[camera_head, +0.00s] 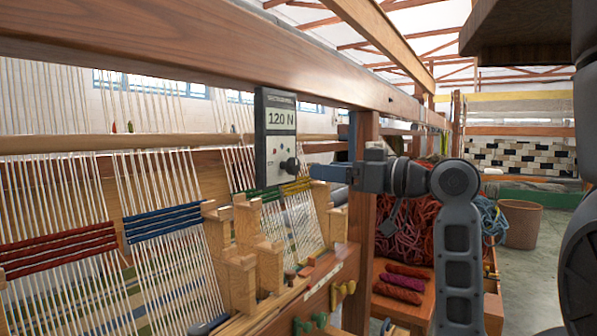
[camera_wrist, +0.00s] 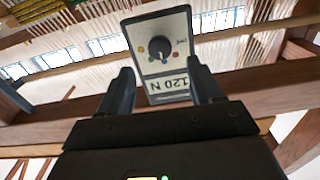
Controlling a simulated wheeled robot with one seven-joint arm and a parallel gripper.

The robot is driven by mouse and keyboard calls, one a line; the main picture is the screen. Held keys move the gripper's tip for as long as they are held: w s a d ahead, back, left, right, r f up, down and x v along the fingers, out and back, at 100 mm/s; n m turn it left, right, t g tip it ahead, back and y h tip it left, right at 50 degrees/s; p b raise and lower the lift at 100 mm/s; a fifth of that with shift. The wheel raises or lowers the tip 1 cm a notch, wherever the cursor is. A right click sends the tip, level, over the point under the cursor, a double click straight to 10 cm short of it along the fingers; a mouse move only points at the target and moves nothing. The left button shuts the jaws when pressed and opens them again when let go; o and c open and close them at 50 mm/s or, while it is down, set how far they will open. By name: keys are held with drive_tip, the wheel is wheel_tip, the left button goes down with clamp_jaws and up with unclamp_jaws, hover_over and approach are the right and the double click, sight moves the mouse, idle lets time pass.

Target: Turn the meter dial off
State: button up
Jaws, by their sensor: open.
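The meter (camera_head: 275,122) is a grey box hanging by the loom's top beam, with a display reading "120 N". Its dark round dial (camera_head: 289,165) is low on its face. In the wrist view the meter (camera_wrist: 167,86) appears upside down. There the dial (camera_wrist: 159,47) has a pale pointer mark, aimed near a blue dot, with other coloured dots around it. My gripper (camera_head: 312,172) is just right of the dial in the head view. In the wrist view my gripper (camera_wrist: 160,78) is open and empty, its fingers framing the meter.
The wooden beam (camera_head: 200,55) runs above the meter, and a loom post (camera_head: 361,215) stands beside my gripper. Warp threads with red and blue bands (camera_head: 165,220) and wooden pegs (camera_head: 255,265) lie below left. Wool skeins (camera_head: 400,280) sit lower right.

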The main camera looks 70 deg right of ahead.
sight(296, 165)
drive_tip(key=x, duration=0.4)
drive_tip(key=p+x, duration=0.1)
drive_tip(key=x, duration=0.2)
drive_tip(key=shift+r, duration=0.3)
drive_tip(key=c, duration=1)
drive_tip(key=shift+c, duration=0.2)
drive_tip(key=shift+f+n, duration=0.1)
drive_tip(key=shift+n, duration=0.2)
